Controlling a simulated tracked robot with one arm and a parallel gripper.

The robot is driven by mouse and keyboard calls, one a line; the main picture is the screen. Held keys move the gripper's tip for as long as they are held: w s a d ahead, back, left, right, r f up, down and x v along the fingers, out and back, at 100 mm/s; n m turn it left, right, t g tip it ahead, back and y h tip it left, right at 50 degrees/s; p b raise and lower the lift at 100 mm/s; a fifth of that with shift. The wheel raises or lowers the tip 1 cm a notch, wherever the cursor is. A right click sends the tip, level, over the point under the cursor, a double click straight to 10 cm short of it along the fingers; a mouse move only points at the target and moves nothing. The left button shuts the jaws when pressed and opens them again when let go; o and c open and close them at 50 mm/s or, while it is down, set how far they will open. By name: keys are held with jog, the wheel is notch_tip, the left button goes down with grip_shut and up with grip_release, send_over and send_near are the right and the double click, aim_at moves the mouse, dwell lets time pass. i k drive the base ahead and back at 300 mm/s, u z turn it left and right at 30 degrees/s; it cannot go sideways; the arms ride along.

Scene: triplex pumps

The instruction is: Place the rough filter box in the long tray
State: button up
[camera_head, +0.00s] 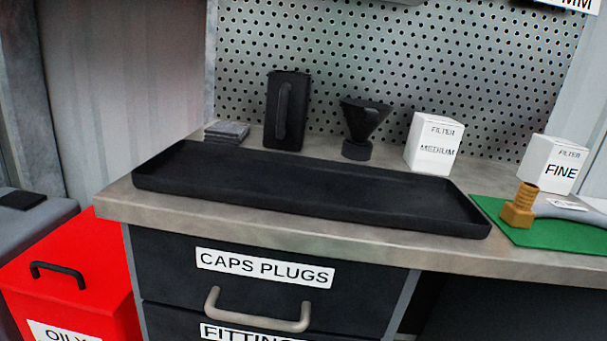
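The long tray (300,187) is black, shallow and empty, and lies along the front of the grey workbench top. Two white filter boxes stand behind it: one lettered FILTER MEDIUM (433,144) near the tray's back right, and one lettered FILTER FINE (552,164) further right. No box lettered rough shows in this view. My gripper does not show in the picture.
A black jug (287,110), a black funnel (362,125) and a small grey stack (226,131) stand behind the tray. A brass fitting (520,207) with a grey hose lies on a green mat (540,236) at right. A red lidded bin (75,270) stands at lower left. Drawers (262,290) are below.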

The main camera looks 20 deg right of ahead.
aim_at(199, 169)
jog(key=u, duration=0.05)
jog(key=i, duration=1)
